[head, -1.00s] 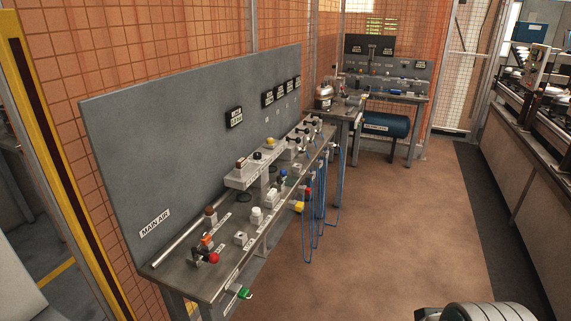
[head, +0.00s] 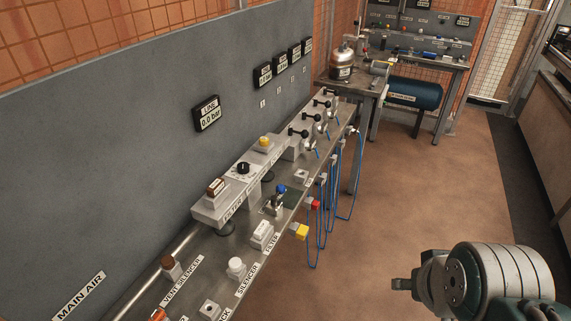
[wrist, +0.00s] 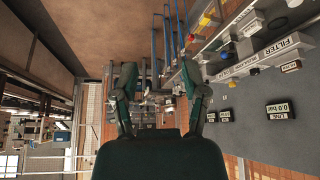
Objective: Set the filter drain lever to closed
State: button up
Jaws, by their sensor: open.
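The filter housing carries a FILTER label (head: 237,208) on the long grey block above the bench. Yellow (head: 301,231) and red (head: 315,204) handles stick out at the bench's front edge, and a blue-topped fitting (head: 281,189) stands behind them. No readable label shows which is the drain lever, and its position cannot be told. In the wrist view the FILTER label (wrist: 287,47) and yellow handle (wrist: 208,20) are at the upper right. My gripper (wrist: 160,85) is open and empty, with its two fingers apart, well away from the bench.
The grey panel (head: 120,130) behind the bench holds a LINE display (head: 208,114) reading 0.0 bar. Blue hoses (head: 322,220) hang from the bench's front edge. A second bench with a blue tank (head: 415,94) stands farther back. The brown floor (head: 440,185) to the right is open.

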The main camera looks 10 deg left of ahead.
aim_at(280, 189)
jog(key=i+l+u, duration=0.1)
jog(key=i+u, duration=0.25)
jog(key=i, duration=0.2)
jog(key=i+l+u, duration=0.35)
jog(key=i, duration=0.15)
jog(key=j, duration=0.1)
